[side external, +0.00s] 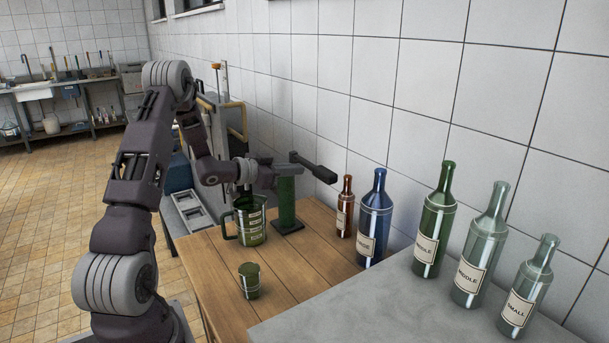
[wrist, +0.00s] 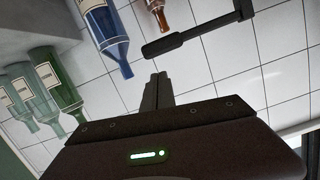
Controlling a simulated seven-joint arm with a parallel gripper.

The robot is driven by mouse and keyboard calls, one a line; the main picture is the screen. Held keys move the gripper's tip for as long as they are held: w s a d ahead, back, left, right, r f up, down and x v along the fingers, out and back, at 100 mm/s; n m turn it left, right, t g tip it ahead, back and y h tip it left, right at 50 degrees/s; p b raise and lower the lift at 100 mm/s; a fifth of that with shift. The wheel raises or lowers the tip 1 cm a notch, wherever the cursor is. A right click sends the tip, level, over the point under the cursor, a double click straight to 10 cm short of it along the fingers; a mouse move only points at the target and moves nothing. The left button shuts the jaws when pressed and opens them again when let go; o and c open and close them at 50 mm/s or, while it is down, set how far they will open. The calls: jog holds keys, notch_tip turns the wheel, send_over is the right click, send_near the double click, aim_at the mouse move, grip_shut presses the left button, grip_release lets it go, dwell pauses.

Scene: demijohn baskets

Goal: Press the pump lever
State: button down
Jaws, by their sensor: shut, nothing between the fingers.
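The pump (side external: 287,207) is a green post on a black base on the wooden table. Its black lever (side external: 313,167) sticks out from the top toward the lower right in the side view. In the wrist view the lever (wrist: 198,31) is a dark bar with a thicker grip at its left end, beyond my fingertips. My gripper (side external: 279,171) is close by the top of the post, partly hidden in the side view. In the wrist view my gripper (wrist: 158,78) shows its two fingers together and empty. I cannot tell whether it touches the pump.
A green jug (side external: 250,222) and a small green cup (side external: 249,281) stand left of the pump. A brown bottle (side external: 345,207) and a blue bottle (side external: 374,220) stand right of it. Several labelled bottles stand on the grey counter (side external: 395,305). A tiled wall (side external: 420,80) is behind.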

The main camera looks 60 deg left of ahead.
jog(key=shift+n, duration=0.8)
jog(key=r, duration=0.2)
jog(key=a+r, duration=0.1)
jog(key=r, duration=0.1)
jog(key=shift+a+r, duration=0.2)
jog(key=shift+r, duration=0.1)
send_over(313, 167)
jog(key=d, duration=0.4)
notch_tip(313, 167, down, 3)
jog(key=f, duration=0.3)
jog(key=shift+s+f, duration=0.25)
